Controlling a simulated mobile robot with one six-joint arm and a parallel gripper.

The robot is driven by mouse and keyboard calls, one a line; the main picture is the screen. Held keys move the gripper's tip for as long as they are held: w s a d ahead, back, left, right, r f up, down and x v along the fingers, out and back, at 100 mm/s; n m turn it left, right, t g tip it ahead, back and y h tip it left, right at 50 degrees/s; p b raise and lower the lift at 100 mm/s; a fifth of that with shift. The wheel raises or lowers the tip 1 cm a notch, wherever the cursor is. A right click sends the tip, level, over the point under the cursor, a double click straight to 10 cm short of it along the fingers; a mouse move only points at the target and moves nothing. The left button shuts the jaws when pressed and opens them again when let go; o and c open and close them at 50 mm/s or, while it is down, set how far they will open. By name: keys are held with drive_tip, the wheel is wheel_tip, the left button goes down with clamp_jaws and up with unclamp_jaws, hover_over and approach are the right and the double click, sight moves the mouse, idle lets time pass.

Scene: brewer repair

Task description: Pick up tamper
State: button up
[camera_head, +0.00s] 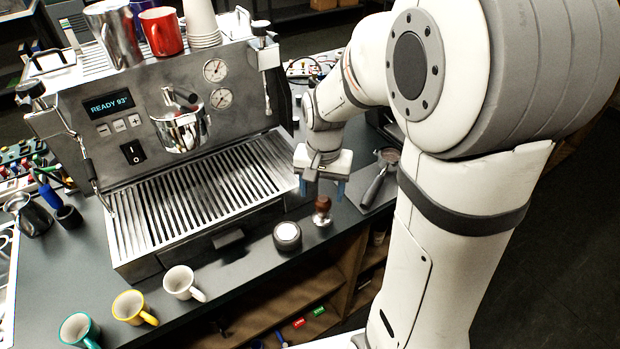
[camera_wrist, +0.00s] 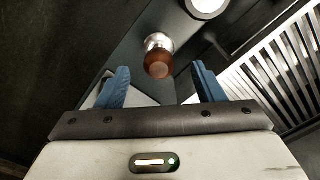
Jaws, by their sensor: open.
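The tamper (camera_head: 322,208) stands upright on the dark counter in front of the espresso machine's right corner. It has a brown wooden handle and a silver metal base. In the wrist view the tamper (camera_wrist: 158,58) shows ahead of the fingers, roughly centred between them, with its handle toward me. My gripper (camera_head: 322,188) is just above and behind the tamper in the head view. In the wrist view my gripper (camera_wrist: 160,84) has its two blue fingers wide apart with nothing between them. The fingers do not appear to touch the tamper.
A round black and white puck-like item (camera_head: 287,236) sits left of the tamper. A portafilter (camera_head: 376,180) lies to the right. The espresso machine's drip tray (camera_head: 200,195) is close on the left. Several mugs, such as a white one (camera_head: 181,283), stand along the front edge.

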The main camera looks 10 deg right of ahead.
sight(323, 209)
drive_tip(key=shift+w+f, duration=0.2)
drive_tip(key=shift+f, duration=0.2)
drive_tip(key=f, duration=0.2)
drive_tip(key=f+p, duration=0.1)
drive_tip(key=f, duration=0.4)
drive_tip(key=shift+w+d+f, duration=0.15)
drive_tip(key=shift+d+f, duration=0.1)
drive_tip(key=shift+d, duration=0.05)
clamp_jaws()
